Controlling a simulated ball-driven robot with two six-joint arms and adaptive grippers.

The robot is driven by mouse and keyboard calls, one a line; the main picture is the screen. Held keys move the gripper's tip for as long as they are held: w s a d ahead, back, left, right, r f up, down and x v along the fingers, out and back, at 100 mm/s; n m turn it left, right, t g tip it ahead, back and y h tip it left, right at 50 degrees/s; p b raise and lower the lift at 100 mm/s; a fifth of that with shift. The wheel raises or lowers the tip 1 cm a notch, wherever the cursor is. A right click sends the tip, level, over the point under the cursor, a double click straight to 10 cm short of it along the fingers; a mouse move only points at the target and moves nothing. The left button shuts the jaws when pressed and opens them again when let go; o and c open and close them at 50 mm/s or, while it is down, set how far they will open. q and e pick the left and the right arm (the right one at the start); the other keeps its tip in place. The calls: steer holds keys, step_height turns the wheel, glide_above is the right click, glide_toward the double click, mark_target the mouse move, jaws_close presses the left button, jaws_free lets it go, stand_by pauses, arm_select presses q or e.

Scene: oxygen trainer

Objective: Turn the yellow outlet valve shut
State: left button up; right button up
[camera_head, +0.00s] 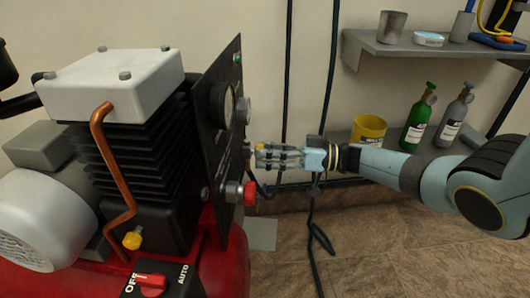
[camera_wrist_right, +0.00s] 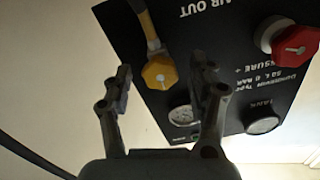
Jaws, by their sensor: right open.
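The yellow outlet valve (camera_wrist_right: 160,73) is on the black panel near the "AIR OUT" lettering in the right wrist view. In the head view only a small yellow bit of it (camera_head: 260,147) shows at my fingertips. My right gripper (camera_head: 264,156) comes in from the right, at the panel's front face. Its two fingers are apart, one on each side of the yellow knob, in the wrist view (camera_wrist_right: 162,82). I see a gap beside the knob; whether a finger touches it I cannot tell. My left gripper is not in view.
A red knob (camera_head: 250,193) sits on the panel (camera_head: 215,150) below my gripper. The compressor (camera_head: 110,75) has another yellow fitting (camera_head: 132,240) and a red switch (camera_head: 152,284). Dark hoses hang behind my gripper. A shelf (camera_head: 385,50), bottles (camera_head: 418,118) and a yellow bucket (camera_head: 369,130) are at right.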

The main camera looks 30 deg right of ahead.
steer(key=v, duration=1.1)
steer(key=shift+s, duration=0.2)
